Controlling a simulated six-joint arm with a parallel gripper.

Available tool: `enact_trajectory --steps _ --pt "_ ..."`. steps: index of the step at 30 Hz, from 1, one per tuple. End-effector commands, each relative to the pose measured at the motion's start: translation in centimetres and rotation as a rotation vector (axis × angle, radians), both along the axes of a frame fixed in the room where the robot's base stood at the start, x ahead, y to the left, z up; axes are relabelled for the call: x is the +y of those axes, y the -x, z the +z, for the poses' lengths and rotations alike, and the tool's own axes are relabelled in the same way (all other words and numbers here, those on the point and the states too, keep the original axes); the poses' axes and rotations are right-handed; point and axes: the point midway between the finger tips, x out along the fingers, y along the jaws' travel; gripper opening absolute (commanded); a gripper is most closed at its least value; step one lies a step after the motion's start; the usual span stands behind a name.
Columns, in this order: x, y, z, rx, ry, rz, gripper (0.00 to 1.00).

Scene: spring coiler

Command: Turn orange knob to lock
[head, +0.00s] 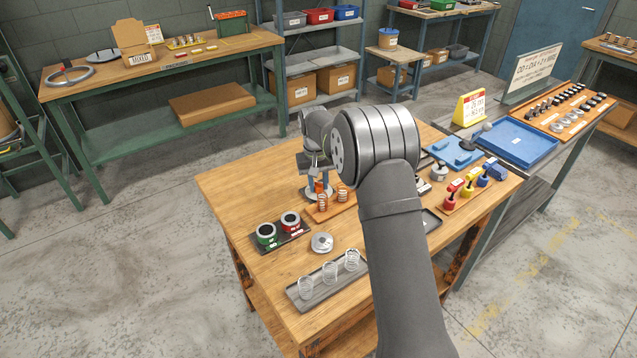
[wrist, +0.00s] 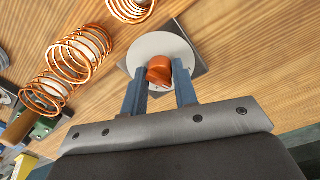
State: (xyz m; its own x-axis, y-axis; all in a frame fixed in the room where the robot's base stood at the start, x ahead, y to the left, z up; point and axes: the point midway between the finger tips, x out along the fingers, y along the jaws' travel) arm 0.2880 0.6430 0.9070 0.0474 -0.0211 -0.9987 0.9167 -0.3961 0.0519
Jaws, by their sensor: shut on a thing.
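The orange knob (wrist: 159,71) shows in the wrist view on top of a round light-grey disc (wrist: 172,46), which sits over a dark square plate on the wooden table. My gripper (wrist: 160,84) has its two blue fingers on either side of the knob and is shut on it. In the head view, my arm covers much of the table's middle. An orange part (head: 319,187) shows beside copper coils there; I cannot tell whether it is the knob. The fingertips are hard to make out in the head view.
Copper springs (wrist: 80,52) stand close to the left of the disc in the wrist view.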

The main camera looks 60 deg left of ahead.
Motion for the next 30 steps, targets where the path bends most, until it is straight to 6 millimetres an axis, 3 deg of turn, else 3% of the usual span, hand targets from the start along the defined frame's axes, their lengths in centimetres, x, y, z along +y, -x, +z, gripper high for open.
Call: enact_trajectory --steps 30 --pt "0.21 -0.15 0.16 -0.001 -0.004 -0.887 0.04"
